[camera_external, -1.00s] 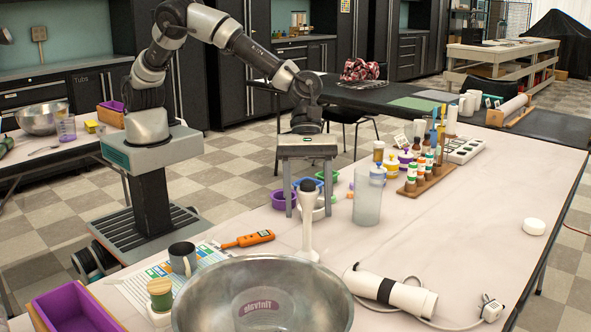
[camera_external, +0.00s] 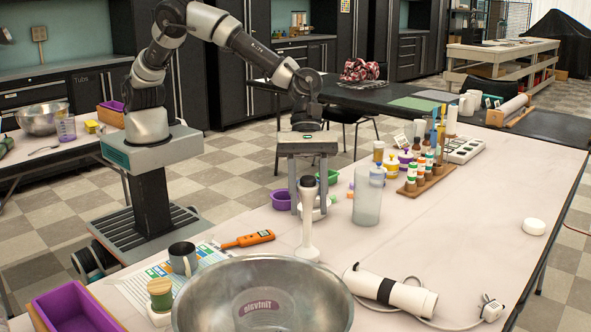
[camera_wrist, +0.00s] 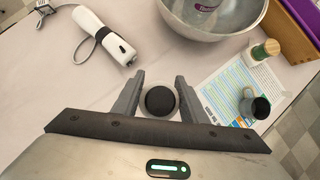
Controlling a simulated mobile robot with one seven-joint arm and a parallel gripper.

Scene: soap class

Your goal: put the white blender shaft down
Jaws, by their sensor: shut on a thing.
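The white blender shaft (camera_external: 307,229) with a black top stands upright behind the steel bowl, its lower end at the tabletop. My gripper (camera_external: 308,203) is above and around its upper part, pointing down. In the wrist view the round black top of the blender shaft (camera_wrist: 160,101) sits between the two grey fingers of my gripper (camera_wrist: 158,84). The gripper is shut on the shaft. Whether the shaft's foot touches the table is hard to tell.
The steel bowl (camera_external: 262,272) is close in front of the shaft. The white blender body (camera_external: 392,292) lies to the right with its cable. A clear cylinder (camera_external: 367,203), orange tool (camera_external: 248,239) and purple bowl (camera_external: 281,199) are nearby.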

